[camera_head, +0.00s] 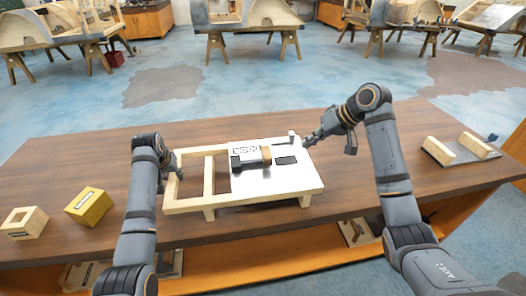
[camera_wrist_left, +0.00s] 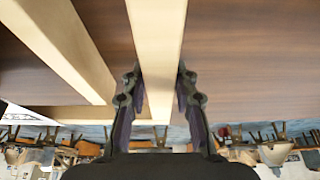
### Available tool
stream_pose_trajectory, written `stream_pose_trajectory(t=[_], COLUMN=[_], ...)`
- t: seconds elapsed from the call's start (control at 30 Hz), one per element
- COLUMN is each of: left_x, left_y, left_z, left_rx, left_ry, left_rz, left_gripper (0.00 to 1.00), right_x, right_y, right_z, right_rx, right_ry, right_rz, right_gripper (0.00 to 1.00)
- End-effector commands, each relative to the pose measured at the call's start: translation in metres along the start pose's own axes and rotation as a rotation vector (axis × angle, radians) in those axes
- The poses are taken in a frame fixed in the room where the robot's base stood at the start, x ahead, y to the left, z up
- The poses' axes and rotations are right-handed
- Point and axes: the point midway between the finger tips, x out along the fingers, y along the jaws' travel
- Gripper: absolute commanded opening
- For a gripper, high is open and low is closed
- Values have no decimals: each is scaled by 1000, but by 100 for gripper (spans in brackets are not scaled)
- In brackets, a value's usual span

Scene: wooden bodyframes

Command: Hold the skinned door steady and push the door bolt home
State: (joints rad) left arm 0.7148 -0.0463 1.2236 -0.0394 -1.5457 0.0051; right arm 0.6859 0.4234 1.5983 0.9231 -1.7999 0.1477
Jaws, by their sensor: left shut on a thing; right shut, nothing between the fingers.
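The skinned door lies flat on the workbench, a pale wooden frame (camera_head: 215,206) with a white panel (camera_head: 290,180) over its right part, labelled DOOR. My left gripper (camera_head: 178,165) is shut on the frame's left end bar, which also shows between its fingers in the left wrist view (camera_wrist_left: 158,40). A small pale upright piece (camera_head: 292,137), perhaps the door bolt, stands at the panel's back right edge. My right gripper (camera_head: 310,140) is shut and empty just right of this piece; I cannot tell whether they touch.
A dark block with a wooden part (camera_head: 252,160) and a dark plate (camera_head: 286,160) lie on the panel. A grey plate with wooden blocks (camera_head: 460,150) is at the right. Bare bench (camera_head: 370,165) lies between.

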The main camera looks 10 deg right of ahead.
Motion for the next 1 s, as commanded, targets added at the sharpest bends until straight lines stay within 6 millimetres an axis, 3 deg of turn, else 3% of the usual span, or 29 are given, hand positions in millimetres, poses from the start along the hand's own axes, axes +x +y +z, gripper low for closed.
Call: stream_pose_trajectory(t=[0.1, 0.13, 0.3, 0.67, 1.0], left_x=[0, 0, 0, -6, -81], left_y=[-1, -1, -1, 0, 0], left_z=[0, 0, 0, -1, -1], left_rx=[0, 0, 0, 0, 0], left_ry=[-1, -1, 0, 2, 4], left_rz=[-2, -2, -2, -1, -1], left_gripper=[0, 32, 54, 54, 54], right_x=[0, 0, 0, 0, 0], right_y=[0, 0, 0, 0, 0], right_z=[0, 0, 0, 0, 0], right_rx=[0, 0, 0, 0, 0], right_ry=[0, 0, 0, 0, 0], right_rz=[0, 0, 0, 0, 0], right_gripper=[0, 0, 0, 0, 0])
